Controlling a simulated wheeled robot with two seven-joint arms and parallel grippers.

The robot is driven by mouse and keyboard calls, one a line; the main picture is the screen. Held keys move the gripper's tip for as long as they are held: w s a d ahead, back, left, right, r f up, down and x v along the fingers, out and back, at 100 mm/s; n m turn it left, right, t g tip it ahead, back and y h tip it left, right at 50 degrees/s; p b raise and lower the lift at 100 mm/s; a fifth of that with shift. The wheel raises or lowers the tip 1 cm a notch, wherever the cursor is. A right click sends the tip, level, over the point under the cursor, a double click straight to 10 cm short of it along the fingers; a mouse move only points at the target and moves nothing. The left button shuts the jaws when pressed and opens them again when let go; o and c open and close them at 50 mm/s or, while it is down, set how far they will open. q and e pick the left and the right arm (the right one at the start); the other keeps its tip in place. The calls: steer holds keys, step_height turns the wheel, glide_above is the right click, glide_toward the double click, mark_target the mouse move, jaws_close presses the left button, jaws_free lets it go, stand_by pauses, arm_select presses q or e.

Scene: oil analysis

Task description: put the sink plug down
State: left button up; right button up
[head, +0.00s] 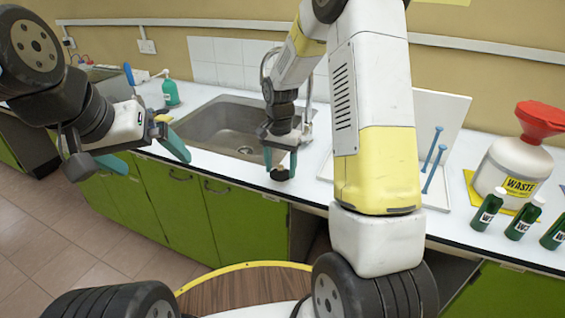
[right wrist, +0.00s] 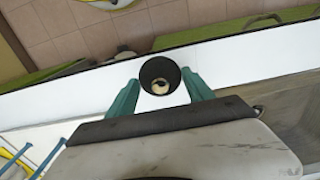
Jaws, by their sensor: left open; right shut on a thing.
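The sink plug (head: 283,175) is a small black piece at the tips of my right gripper (head: 281,162). In the right wrist view the plug (right wrist: 160,69) looks like a round black cup with a pale centre, between the two teal fingers (right wrist: 160,92). It appears over the white counter strip in front of the sink; whether it touches the counter I cannot tell. The sink (head: 225,128) is a grey basin with its drain (head: 246,150) open to view. My left gripper (head: 146,158) is open and empty, in front of the counter at the left.
A teal bottle (head: 171,93) stands behind the sink's left end. A white rack (head: 440,108) with blue rods (head: 433,158) stands right of the sink. A waste jug (head: 513,165) with a red funnel and several green bottles (head: 488,209) stand further right. The counter's front edge is close.

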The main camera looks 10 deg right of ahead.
mark_target(291, 182)
steer(key=d, duration=0.3)
steer(key=shift+w+d+f, duration=0.1)
steer(key=shift+w+f, duration=0.05)
steer(key=shift+w, duration=0.2)
steer(key=shift+d+f, duration=0.2)
steer(key=shift+f, duration=1.6)
steer(key=o, duration=1.4)
steer(key=shift+f, duration=0.1)
steer(key=shift+c, duration=0.2)
